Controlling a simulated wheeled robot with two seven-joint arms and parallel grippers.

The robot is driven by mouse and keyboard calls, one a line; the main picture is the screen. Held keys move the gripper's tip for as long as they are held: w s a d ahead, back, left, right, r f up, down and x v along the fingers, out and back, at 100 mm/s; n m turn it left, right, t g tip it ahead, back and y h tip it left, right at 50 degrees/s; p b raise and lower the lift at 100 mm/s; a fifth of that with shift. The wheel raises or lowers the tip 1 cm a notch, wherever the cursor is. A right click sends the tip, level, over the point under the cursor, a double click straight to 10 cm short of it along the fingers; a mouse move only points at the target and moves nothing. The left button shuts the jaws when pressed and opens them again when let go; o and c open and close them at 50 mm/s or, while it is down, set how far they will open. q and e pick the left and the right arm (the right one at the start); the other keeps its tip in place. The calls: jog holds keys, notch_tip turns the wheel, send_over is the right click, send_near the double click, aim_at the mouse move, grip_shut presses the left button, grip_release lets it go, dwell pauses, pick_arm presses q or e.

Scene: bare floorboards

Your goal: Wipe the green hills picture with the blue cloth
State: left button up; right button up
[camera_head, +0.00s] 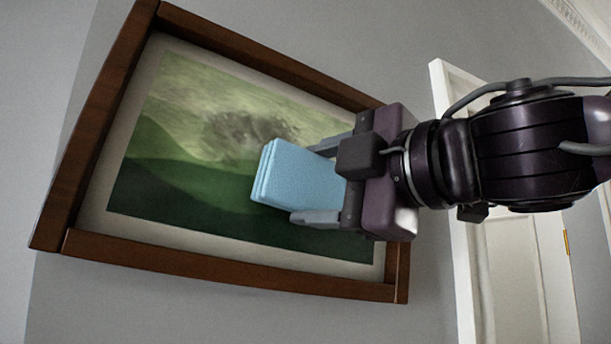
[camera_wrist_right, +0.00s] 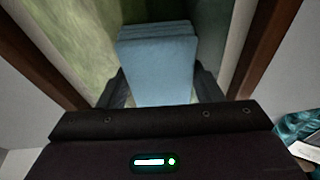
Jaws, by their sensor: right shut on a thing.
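The green hills picture (camera_head: 160,180) hangs on the grey wall in a brown wooden frame with a pale mat, tilted in the head view. A dark grey smudge (camera_head: 250,130) shows on its sky. My right gripper (camera_head: 315,182) is shut on the folded blue cloth (camera_head: 295,175), which is in front of the picture's middle, below and right of the smudge. The cloth (camera_wrist_right: 158,70) also shows between the fingers in the right wrist view, with the picture behind it. I cannot tell whether the cloth touches the picture. My left gripper is not in view.
A white door (camera_head: 510,265) with its frame stands to the right of the picture, behind my right arm. Bare grey wall surrounds the picture. A teal patterned thing (camera_wrist_right: 300,130) shows at the right edge of the right wrist view; I cannot tell what it is.

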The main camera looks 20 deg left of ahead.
aim_at(252, 143)
jog(key=shift+w+d+f, duration=0.1)
jog(key=shift+w+d, duration=0.55)
jog(key=shift+w, duration=0.2)
jog(key=shift+s+a+r+p, duration=0.3)
jog(key=shift+s+a+r, duration=0.3)
jog(key=shift+s+a, duration=0.95)
jog(key=shift+s+a+r+p, duration=0.35)
jog(key=shift+s+a+r, duration=0.25)
jog(key=shift+s+a, duration=0.95)
jog(key=shift+s+a+r+p, duration=0.3)
jog(key=shift+s+a+r, duration=0.3)
jog(key=shift+s+a, duration=0.95)
jog(key=shift+s+d+r, duration=0.2)
jog(key=shift+s+d, duration=0.05)
jog(key=shift+s, duration=0.3)
jog(key=shift+w+d+r, duration=0.1)
jog(key=shift+w+r, duration=0.05)
jog(key=shift+r, duration=0.55)
jog(key=shift+w+d+f+b, duration=0.25)
jog(key=shift+w+d, duration=0.65)
jog(key=shift+w, duration=0.15)
jog(key=shift+w+d+f+b, duration=0.2)
jog(key=shift+w+d+f, duration=0.05)
jog(key=shift+w+d, duration=0.7)
jog(key=w+d+f, duration=0.1)
jog(key=w+d, duration=0.4)
jog(key=w, duration=0.1)
jog(key=shift+w+d, duration=0.15)
jog(key=shift+w, duration=0.1)
